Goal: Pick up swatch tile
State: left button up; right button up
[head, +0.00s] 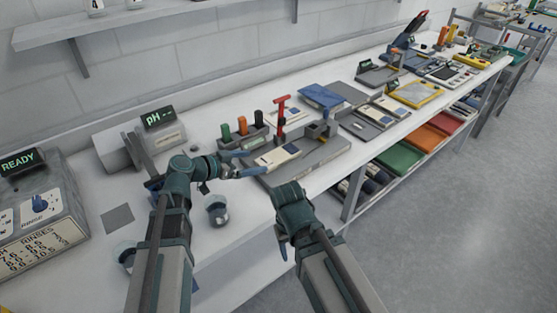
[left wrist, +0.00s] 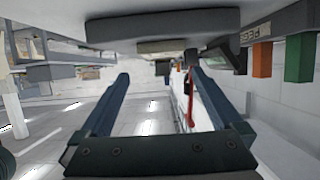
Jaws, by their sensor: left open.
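No tile is clearly marked as the swatch tile. A pale slab with a small blue patch (head: 278,157) lies at the near left part of a grey tray (head: 322,155); I cannot tell if it is the swatch tile. My left gripper (head: 254,163) is open and reaches right, beside the near left edge of that slab. Its spread fingers also show in the left wrist view (left wrist: 158,76), with nothing between them that I can see held. My right gripper (head: 281,242) hangs in front of the bench edge, seen edge-on, its jaw gap hidden.
Green, dark and orange pegs (head: 242,126) and a red upright tool (head: 281,115) stand behind my left gripper. A pH meter (head: 140,145) stands at left. Small cups (head: 217,212) and a flat grey square (head: 117,218) lie nearer. Bare bench lies between them.

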aim_at(278, 156)
pick_arm(q)
jog(key=b+x, duration=0.1)
jog(key=x, duration=0.3)
jog(key=shift+w+d+f, duration=0.1)
jog(key=shift+f, duration=0.05)
jog(key=shift+w+d, duration=0.1)
jog(key=shift+d, duration=0.15)
jog(key=shift+w, duration=0.1)
jog(key=b+x, duration=0.1)
jog(key=x, duration=0.4)
jog(key=shift+w+b, duration=0.2)
jog(key=shift+b, duration=0.15)
jog(key=shift+r, duration=0.2)
jog(key=shift+c, duration=0.2)
jog(key=c, duration=1.3)
jog(key=shift+r+p, duration=0.25)
jog(key=shift+p, duration=0.05)
